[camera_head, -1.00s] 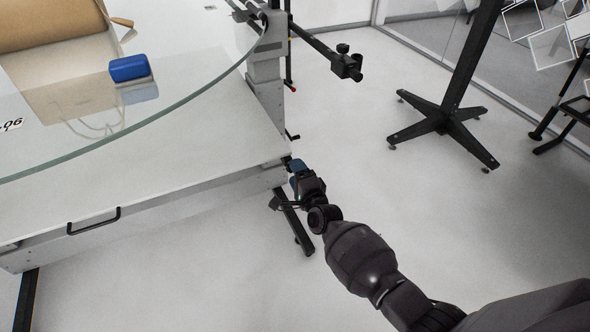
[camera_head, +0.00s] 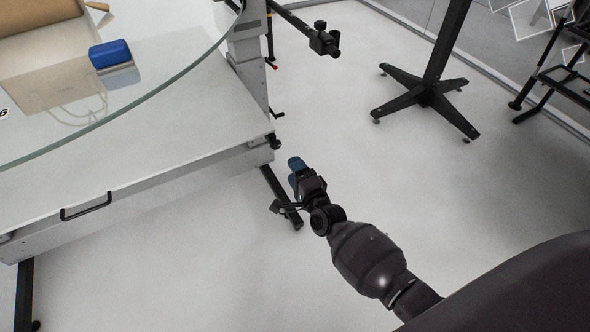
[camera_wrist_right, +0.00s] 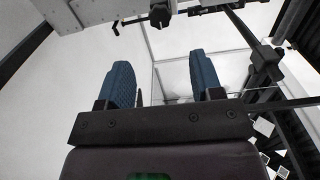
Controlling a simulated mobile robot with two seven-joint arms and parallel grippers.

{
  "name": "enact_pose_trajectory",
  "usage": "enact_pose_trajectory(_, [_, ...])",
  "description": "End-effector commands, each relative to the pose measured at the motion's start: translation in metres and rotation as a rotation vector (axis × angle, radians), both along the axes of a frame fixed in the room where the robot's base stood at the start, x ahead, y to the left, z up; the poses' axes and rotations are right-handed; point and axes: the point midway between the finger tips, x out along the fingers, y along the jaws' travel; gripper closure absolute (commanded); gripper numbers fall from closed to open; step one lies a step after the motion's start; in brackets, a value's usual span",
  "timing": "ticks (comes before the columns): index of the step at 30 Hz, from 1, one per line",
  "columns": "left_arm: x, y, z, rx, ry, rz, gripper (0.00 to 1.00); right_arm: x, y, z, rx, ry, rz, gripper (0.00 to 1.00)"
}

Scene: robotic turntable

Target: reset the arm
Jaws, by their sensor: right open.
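My right gripper (camera_head: 295,171) is in the head view beside the right end of the table, over the bare floor. In the right wrist view its two blue fingers (camera_wrist_right: 165,82) stand apart with nothing between them. The dark right arm reaches in from the lower right of the head view. My left gripper is in neither view.
The glass turntable (camera_head: 190,50) on its white table (camera_head: 150,160) fills the left. A black rail (camera_head: 300,28) juts out right. A black stand (camera_head: 428,95) is farther right; open floor lies between.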

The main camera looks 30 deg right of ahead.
Motion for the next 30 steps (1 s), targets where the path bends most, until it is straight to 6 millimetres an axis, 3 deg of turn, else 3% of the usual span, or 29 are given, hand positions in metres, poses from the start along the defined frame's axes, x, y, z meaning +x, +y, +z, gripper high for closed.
enact_pose_trajectory(10, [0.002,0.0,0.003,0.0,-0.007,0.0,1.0,-0.002,0.0,0.002,-0.012,0.002,0.002,0.4])
enact_pose_trajectory(14, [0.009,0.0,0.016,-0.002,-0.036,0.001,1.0,-0.02,-0.002,0.01,-0.102,0.017,0.018,0.4])
enact_pose_trajectory(21, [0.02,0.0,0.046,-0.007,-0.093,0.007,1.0,-0.093,-0.008,0.031,-0.462,0.089,0.09,0.4])
enact_pose_trajectory(30, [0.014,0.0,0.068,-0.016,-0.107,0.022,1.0,-0.198,-0.016,0.051,-0.937,0.208,0.205,0.4])
